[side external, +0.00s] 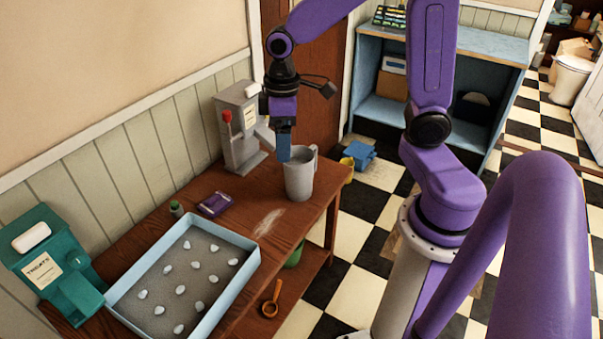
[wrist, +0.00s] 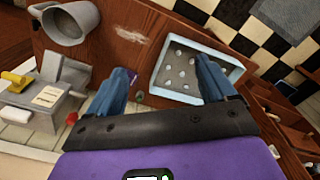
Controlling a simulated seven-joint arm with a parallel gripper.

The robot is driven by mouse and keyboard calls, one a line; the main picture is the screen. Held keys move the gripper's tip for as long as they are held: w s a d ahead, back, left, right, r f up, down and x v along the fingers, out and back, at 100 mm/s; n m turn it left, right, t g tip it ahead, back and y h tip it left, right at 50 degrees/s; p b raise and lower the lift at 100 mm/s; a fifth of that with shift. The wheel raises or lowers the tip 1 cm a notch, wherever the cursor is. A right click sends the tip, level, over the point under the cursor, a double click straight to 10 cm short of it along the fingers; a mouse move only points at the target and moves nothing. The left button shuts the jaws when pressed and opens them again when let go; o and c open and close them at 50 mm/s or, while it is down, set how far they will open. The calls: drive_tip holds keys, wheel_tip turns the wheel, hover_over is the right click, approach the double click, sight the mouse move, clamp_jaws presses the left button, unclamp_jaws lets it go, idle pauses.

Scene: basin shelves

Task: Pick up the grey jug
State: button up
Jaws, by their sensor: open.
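The grey jug (side external: 300,178) stands upright on the wooden table near its far right end, with its handle on the right side. In the wrist view the grey jug (wrist: 72,24) shows at the top left, outside the space between my fingers. My gripper (side external: 284,156) is above and close to the jug's left rim in the side view, pointing down; I cannot tell whether it touches. In the wrist view my gripper (wrist: 168,85) has its two blue fingers spread wide with nothing held between them.
A grey dispenser (side external: 238,128) with a red knob stands just behind the jug. A purple packet (side external: 214,204) and small green bottle (side external: 176,208) lie left of it. A blue tray (side external: 247,263) of pale pebbles and a teal treats dispenser (side external: 55,262) fill the table's near left.

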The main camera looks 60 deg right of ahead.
drive_tip(key=w+d+f+m, duration=0.3)
drive_tip(key=w+d, duration=0.4)
drive_tip(key=d, duration=0.1)
drive_tip(key=m, duration=0.5)
hover_over(313, 146)
wheel_tip(313, 146, down, 7)
wheel_tip(313, 146, down, 11)
drive_tip(key=shift+a+r, duration=0.1)
drive_tip(key=shift+r, duration=0.05)
drive_tip(key=shift+w+f, duration=0.1)
drive_tip(key=shift+f, duration=2.9)
drive_tip(key=shift+d, duration=0.2)
drive_tip(key=c, duration=1.5)
drive_tip(key=shift+r, duration=0.25)
drive_tip(key=shift+c, duration=0.2)
